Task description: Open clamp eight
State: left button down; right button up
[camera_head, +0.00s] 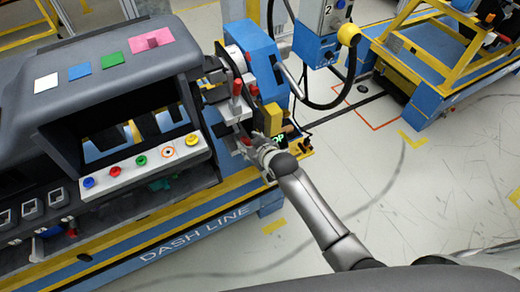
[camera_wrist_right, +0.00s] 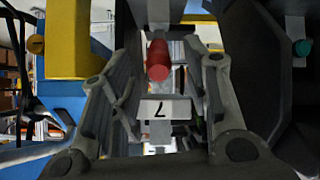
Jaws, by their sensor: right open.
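My right gripper (camera_head: 262,152) is at the right end of the dashboard module, beside the clamp fixture. In the right wrist view my right gripper (camera_wrist_right: 160,88) is open, with one finger on each side of a clamp's red handle (camera_wrist_right: 158,60). The fingers look apart from the handle. A white label (camera_wrist_right: 165,110) below the handle carries a mark like a 7. I see no label reading 8. In the head view a red-handled clamp (camera_head: 237,88) stands higher on the fixture. My left gripper is not in view.
The dashboard module (camera_head: 95,95) with coloured buttons lies to the left on the blue and yellow line frame (camera_head: 190,225). A blue post (camera_head: 258,50) and a yellow block (camera_head: 273,119) stand close to my gripper. Open floor (camera_head: 440,190) lies to the right.

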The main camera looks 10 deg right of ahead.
jog(key=v, duration=0.8)
jog(key=shift+s+d, duration=0.2)
jog(key=shift+s, duration=0.1)
jog(key=shift+r, duration=0.15)
